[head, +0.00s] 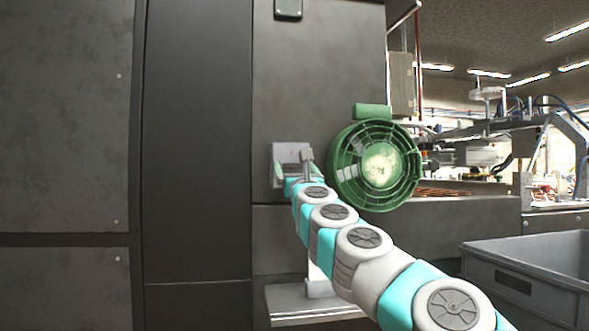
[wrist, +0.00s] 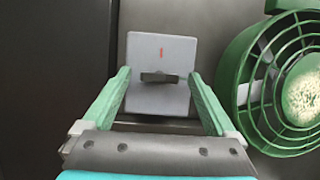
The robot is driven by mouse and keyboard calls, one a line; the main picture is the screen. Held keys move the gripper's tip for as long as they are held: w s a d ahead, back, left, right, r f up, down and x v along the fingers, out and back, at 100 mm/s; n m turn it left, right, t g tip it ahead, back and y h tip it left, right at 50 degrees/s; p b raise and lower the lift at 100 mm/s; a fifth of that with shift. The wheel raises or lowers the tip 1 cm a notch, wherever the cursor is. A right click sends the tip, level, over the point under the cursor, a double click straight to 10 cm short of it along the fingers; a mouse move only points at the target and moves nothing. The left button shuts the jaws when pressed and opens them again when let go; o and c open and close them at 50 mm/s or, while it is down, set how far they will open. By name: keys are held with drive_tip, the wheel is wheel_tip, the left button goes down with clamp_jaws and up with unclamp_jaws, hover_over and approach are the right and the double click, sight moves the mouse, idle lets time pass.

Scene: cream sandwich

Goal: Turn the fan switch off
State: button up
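The fan switch (head: 291,152) is a light grey plate on the dark wall, left of the green fan (head: 379,164). In the wrist view the switch plate (wrist: 158,55) carries a red mark above a dark knob (wrist: 159,77) that lies crosswise. My gripper (head: 292,168) is at the switch in the head view and covers its lower part. In the wrist view my gripper (wrist: 160,78) has its two green fingers spread wide, one on each side of the plate, with nothing held between them. Whether the fingertips touch the plate is unclear.
The fan (wrist: 300,85) stands close to the right finger. A grey bin (head: 530,275) is at the lower right, and a light ledge (head: 315,302) juts out below the switch. Dark wall panels (head: 197,140) fill the left side.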

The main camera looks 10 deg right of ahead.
drive_tip(key=c, duration=1.3)
drive_tip(key=shift+n, duration=0.5)
drive_tip(key=n+y, duration=0.1)
drive_tip(key=n, duration=0.1)
drive_tip(key=n+y, duration=0.1)
drive_tip(key=shift+d+n+y+p, duration=0.2)
drive_tip(key=shift+n+y+p, duration=0.1)
drive_tip(key=shift+n+y, duration=0.1)
drive_tip(key=n+g+y+p, duration=0.1)
drive_tip(key=n, duration=0.2)
drive_tip(key=n+g+y+p, duration=0.1)
drive_tip(key=n+y+p, duration=0.1)
drive_tip(key=n, duration=0.2)
drive_tip(key=shift+d+r+n, duration=0.1)
drive_tip(key=shift+r+n, duration=0.1)
drive_tip(key=shift+n, duration=0.1)
drive_tip(key=n+g+p, duration=0.1)
drive_tip(key=n, duration=0.2)
drive_tip(key=n+g+y+p, duration=0.1)
drive_tip(key=n, duration=0.2)
drive_tip(key=shift+p, duration=0.4)
drive_tip(key=shift+n+g+p, duration=0.65)
drive_tip(key=shift+n+g, duration=0.25)
drive_tip(key=shift+n, duration=1.1)
